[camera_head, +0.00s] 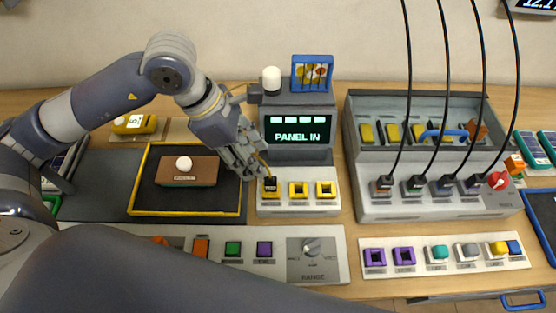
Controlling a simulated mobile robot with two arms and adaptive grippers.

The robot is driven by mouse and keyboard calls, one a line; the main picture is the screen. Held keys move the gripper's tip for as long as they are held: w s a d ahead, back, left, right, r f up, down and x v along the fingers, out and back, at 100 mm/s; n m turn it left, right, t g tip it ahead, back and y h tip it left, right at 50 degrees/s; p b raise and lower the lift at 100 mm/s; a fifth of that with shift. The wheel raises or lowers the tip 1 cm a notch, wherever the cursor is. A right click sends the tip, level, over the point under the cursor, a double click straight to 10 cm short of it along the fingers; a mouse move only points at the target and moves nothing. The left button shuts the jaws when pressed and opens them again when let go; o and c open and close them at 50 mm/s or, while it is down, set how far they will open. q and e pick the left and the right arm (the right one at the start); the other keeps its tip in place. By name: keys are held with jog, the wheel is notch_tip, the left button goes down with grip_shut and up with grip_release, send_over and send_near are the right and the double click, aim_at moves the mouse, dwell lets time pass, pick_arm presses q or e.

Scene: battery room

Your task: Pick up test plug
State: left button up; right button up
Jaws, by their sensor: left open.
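The test plug (271,184) looks like the small dark plug in the leftmost yellow-rimmed socket of the light grey panel (297,207). A thin yellow lead seems to run up from it beside my gripper. My left gripper (255,172) comes in from the left, with its fingers pointing down just above and left of this plug. It is open. The fingers partly cover the lead, and I cannot tell whether they touch the plug. Two more yellow sockets (312,189) to the right look empty. My right gripper is not in view.
A monitor reading "PANEL IN" (297,133) stands behind the panel. A yellow-edged black tray (222,199) with a brown block lies left. A grey case (430,205) with hanging black cables stands right. Switch panels (270,246) line the front. My arm link crosses the lower left.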

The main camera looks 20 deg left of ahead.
pick_arm(q)
jog(key=p, duration=0.1)
send_over(271, 180)
jog(key=s+a, duration=0.1)
jog(key=a, duration=0.1)
notch_tip(271, 180, down, 4)
jog(key=shift+s+f, duration=0.1)
jog(key=shift+d+f, duration=0.15)
jog(key=shift+f, duration=0.05)
jog(key=p+x, duration=0.1)
jog(key=x, duration=0.1)
jog(key=p+x, duration=0.1)
jog(key=x, duration=0.1)
jog(key=shift+w+p, duration=0.3)
jog(key=shift+p, duration=0.05)
jog(key=shift+d+f, duration=0.1)
jog(key=shift+f, duration=0.5)
jog(key=shift+w, duration=0.1)
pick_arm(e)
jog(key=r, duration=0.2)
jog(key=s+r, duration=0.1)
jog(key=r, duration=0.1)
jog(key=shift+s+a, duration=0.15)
pick_arm(q)
grip_shut()
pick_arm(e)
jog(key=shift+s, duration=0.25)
